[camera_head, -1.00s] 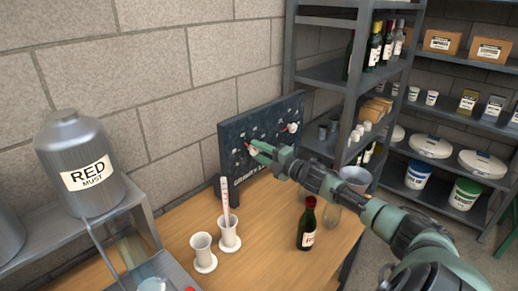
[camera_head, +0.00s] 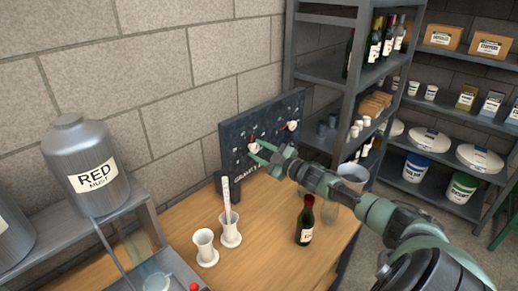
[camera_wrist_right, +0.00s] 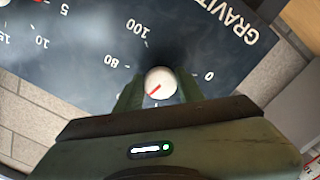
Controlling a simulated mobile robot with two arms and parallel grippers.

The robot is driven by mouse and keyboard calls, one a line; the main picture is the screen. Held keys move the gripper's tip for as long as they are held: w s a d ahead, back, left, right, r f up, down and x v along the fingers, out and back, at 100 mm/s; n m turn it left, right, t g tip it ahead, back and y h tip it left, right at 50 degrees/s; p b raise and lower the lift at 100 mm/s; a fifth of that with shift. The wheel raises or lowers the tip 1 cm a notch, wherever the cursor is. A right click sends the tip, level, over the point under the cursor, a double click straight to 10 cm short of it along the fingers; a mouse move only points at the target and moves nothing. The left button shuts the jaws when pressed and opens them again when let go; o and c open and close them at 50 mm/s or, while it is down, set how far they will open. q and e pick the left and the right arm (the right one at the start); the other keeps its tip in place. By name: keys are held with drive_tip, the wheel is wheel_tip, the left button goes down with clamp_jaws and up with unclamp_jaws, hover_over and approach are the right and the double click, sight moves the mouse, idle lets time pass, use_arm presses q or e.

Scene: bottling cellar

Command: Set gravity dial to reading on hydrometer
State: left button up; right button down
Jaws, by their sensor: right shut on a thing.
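The gravity dial (camera_wrist_right: 160,83) is a round white knob with a red pointer on a dark board (camera_head: 235,136). Its pointer aims down-left in the right wrist view, where 0, 80 and 100 are readable around it. My right gripper (camera_wrist_right: 158,92) has its fingers on either side of the knob and is shut on it. In the head view the right gripper (camera_head: 258,151) reaches the board's lower part. The hydrometer (camera_head: 227,196) stands upright in a white jar (camera_head: 230,233) on the bench; its reading is too small to tell. My left gripper is out of view.
Another white cup (camera_head: 205,247) stands left of the jar. A dark bottle (camera_head: 305,222) stands on the wooden bench (camera_head: 262,255) below my right arm. Another dial (camera_head: 292,125) is on the board. A steel RED MUST can (camera_head: 85,165) stands at left.

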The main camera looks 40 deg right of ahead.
drive_tip(key=shift+m, duration=1.1)
drive_tip(key=c, duration=0.9)
unclamp_jaws()
drive_tip(key=shift+f, duration=0.1)
drive_tip(key=shift+s, duration=0.1)
drive_tip(key=shift+s+d, duration=0.2)
drive_tip(key=shift+s, duration=1.7)
drive_tip(key=shift+s+d, duration=0.15)
drive_tip(key=shift+s, duration=1.75)
